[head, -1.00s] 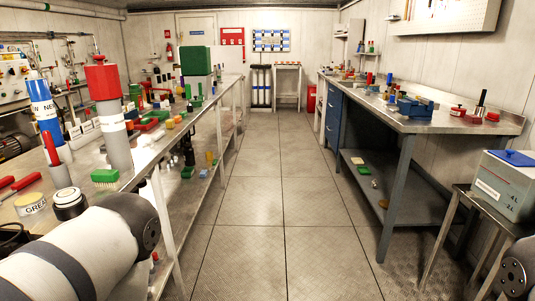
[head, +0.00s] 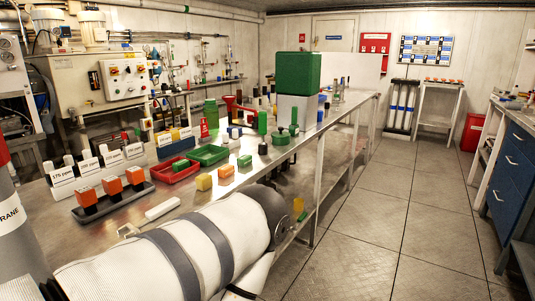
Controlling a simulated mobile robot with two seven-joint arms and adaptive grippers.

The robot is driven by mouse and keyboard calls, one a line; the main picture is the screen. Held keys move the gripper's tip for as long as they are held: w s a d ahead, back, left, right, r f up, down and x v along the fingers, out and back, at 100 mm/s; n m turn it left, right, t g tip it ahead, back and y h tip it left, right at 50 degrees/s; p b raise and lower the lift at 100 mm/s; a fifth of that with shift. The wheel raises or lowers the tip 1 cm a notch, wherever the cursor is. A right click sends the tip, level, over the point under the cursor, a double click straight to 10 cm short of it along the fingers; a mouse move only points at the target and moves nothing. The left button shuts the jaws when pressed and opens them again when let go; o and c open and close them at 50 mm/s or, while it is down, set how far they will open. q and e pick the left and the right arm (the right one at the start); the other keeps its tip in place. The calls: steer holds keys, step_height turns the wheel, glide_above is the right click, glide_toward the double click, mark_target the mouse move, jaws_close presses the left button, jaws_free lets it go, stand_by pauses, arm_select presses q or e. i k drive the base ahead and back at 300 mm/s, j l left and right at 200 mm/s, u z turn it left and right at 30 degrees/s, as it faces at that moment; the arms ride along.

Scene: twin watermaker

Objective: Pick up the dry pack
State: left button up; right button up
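I cannot tell which item is the dry pack; nothing readable in the head view names it. Small pieces lie on the long steel bench (head: 116,231): a yellow block (head: 204,182), an orange block (head: 226,171), a green block (head: 244,161) and a white bar (head: 163,207). A red tray (head: 163,180) and a green tray (head: 219,155) lie behind them. My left arm crosses the bottom of the view in front of the bench. Neither gripper is in view.
A black tray (head: 134,196) with orange-topped pieces and several labelled white holders (head: 89,173) stand on the bench at the left. A big green block (head: 298,72) stands farther along it. The floor (head: 353,235) right of the bench is clear, up to blue drawers (head: 508,170).

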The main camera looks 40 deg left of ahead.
mark_target(226, 171)
steer(key=i+u, duration=0.1)
steer(key=i, duration=2.35)
steer(key=i+z, duration=0.2)
steer(key=z, duration=0.25)
steer(key=i+j+z, duration=0.1)
steer(key=z, duration=0.35)
steer(key=i+j+z, duration=0.2)
steer(key=z, duration=0.3)
steer(key=i+j+z, duration=0.1)
steer(key=z, duration=0.35)
steer(key=i+j+z, duration=0.1)
steer(key=j+z, duration=0.2)
steer(key=z, duration=2.85)
